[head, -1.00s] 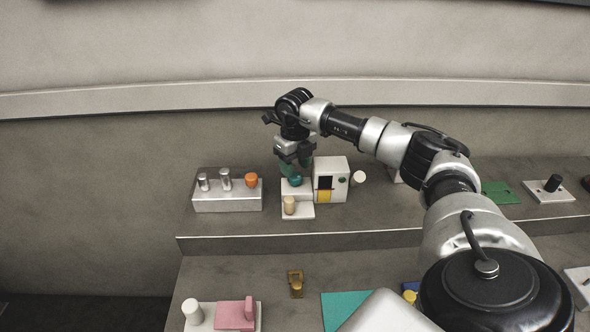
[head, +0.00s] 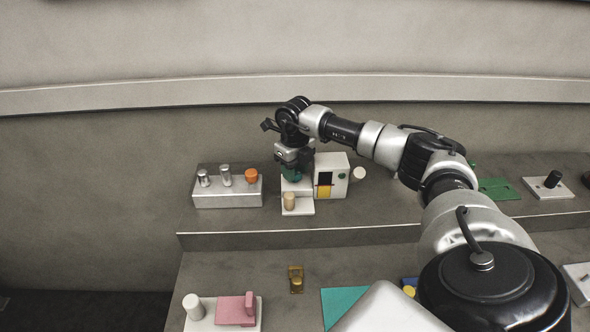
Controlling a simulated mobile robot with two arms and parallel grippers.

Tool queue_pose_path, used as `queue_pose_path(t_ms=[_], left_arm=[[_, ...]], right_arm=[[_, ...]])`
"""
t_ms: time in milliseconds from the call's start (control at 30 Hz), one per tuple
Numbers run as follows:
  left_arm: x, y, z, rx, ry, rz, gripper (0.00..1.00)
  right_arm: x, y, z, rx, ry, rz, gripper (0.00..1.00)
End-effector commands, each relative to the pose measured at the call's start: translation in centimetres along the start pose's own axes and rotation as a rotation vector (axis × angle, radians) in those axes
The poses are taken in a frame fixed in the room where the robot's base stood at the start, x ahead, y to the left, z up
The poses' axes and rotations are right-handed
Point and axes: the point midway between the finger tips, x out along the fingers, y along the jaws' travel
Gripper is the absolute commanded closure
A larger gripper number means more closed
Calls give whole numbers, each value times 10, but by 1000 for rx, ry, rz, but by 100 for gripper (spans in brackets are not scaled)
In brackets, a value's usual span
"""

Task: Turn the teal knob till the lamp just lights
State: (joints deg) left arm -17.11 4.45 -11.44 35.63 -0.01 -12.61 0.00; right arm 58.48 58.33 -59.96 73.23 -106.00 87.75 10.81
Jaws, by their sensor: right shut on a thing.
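The teal knob (head: 291,177) sits on a small white stepped block (head: 298,209) on the upper shelf, mostly hidden by my right gripper. My right gripper (head: 292,170) points down from above and is shut around the knob. A beige cylinder (head: 289,200) stands on the lower front step of the same block. I cannot tell for sure which part is the lamp, or whether it is lit. My left gripper is not in view.
A white box (head: 331,163) with a dark window and a yellow patch stands just right of the knob. A grey block (head: 228,198) with two metal pegs and an orange knob (head: 251,174) is to the left. A pink part (head: 236,310) and a brass latch (head: 296,279) lie below.

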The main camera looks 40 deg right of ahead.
Motion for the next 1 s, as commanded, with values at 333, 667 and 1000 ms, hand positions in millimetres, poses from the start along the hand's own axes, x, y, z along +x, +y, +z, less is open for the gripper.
queue_pose_path(t_ms=[333,667,1000], left_arm=[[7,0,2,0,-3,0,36],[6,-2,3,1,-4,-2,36],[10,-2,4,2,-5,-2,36]], right_arm=[[-1,-1,0,-168,-1,1,85],[-2,-1,0,-166,-1,0,51],[-11,-1,1,-165,-4,1,51]])
